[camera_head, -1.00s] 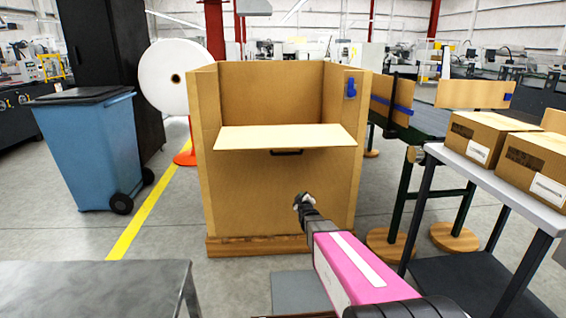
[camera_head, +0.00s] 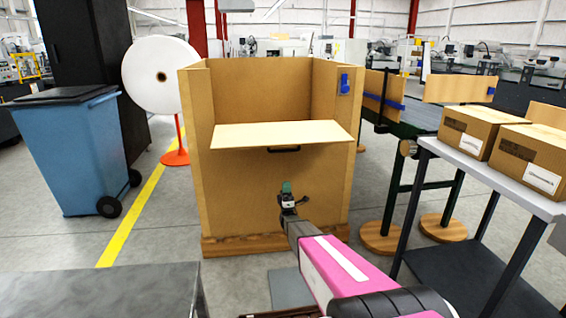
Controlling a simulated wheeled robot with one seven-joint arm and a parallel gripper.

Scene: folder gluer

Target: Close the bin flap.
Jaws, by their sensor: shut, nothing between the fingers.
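The large wooden bin (camera_head: 240,205) stands in the middle of the view on a wooden base. Its flap (camera_head: 270,134) is folded down at the front, roughly level, leaving the upper front of the bin open. A dark handle (camera_head: 284,149) shows just under the flap's front edge. A blue latch (camera_head: 345,84) is on the bin's right front post. My gripper (camera_head: 286,188) is in front of the bin's lower front panel, below the flap and handle. It appears apart from the flap, shut and empty. Its distance from the panel is hard to tell.
A blue wheeled bin (camera_head: 75,150) stands at the left. A grey table (camera_head: 100,290) is at the front left. A white-topped cart (camera_head: 490,175) with cardboard boxes (camera_head: 525,155) stands at the right. Open floor lies between the blue bin and the wooden bin.

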